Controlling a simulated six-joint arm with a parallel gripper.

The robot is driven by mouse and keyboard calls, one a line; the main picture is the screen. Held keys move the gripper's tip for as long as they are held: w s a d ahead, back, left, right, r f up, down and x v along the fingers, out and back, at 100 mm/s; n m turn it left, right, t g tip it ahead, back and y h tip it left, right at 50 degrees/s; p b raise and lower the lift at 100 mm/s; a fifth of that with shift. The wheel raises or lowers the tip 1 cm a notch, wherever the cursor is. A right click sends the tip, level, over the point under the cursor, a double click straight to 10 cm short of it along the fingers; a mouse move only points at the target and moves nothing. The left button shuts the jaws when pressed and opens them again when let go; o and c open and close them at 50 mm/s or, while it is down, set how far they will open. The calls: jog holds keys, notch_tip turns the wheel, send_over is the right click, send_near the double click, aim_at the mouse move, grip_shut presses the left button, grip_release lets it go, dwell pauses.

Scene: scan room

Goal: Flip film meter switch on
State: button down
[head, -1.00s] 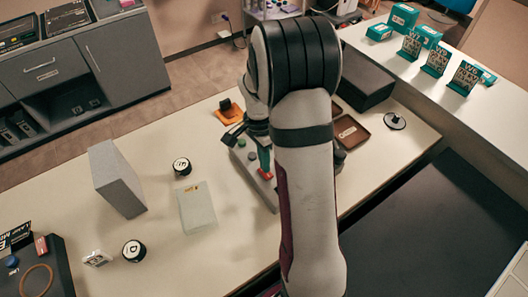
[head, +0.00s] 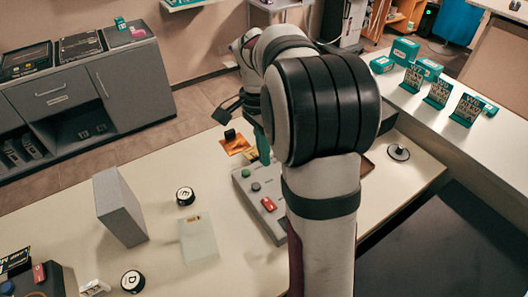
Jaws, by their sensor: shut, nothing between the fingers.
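A grey control box (head: 244,194), which looks like the film meter, sits on the table left of my arm. A red switch (head: 268,204), a green button (head: 255,186) and a dark knob show on its top. The switch's on or off position is too small to tell. My gripper (head: 263,154) shows only as teal fingertips beyond the far edge of the box. It is shut and empty, apart from the switch. My arm hides the right part of the box and most of the gripper.
An orange item with a black piece (head: 236,143) lies just behind the box. A pale translucent block (head: 198,240), a grey upright block (head: 120,207) and round black-sided pieces (head: 185,196) stand to the left. A round dark-based piece (head: 398,152) is right of my arm.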

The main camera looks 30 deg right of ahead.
aim_at(271, 207)
jog(key=s+f, duration=0.1)
jog(key=f, duration=0.3)
jog(key=s+f, duration=0.1)
jog(key=f, duration=0.4)
jog(key=s+f, duration=0.1)
jog(key=f, duration=0.3)
jog(key=shift+s+f, duration=0.2)
jog(key=shift+f, duration=0.15)
jog(key=shift+a, duration=0.1)
jog(key=shift+s+f, duration=0.2)
jog(key=shift+f, duration=0.05)
jog(key=shift+w, duration=0.15)
jog(key=shift+w+r, duration=0.15)
jog(key=shift+w, duration=0.6)
jog(key=shift+r, duration=0.1)
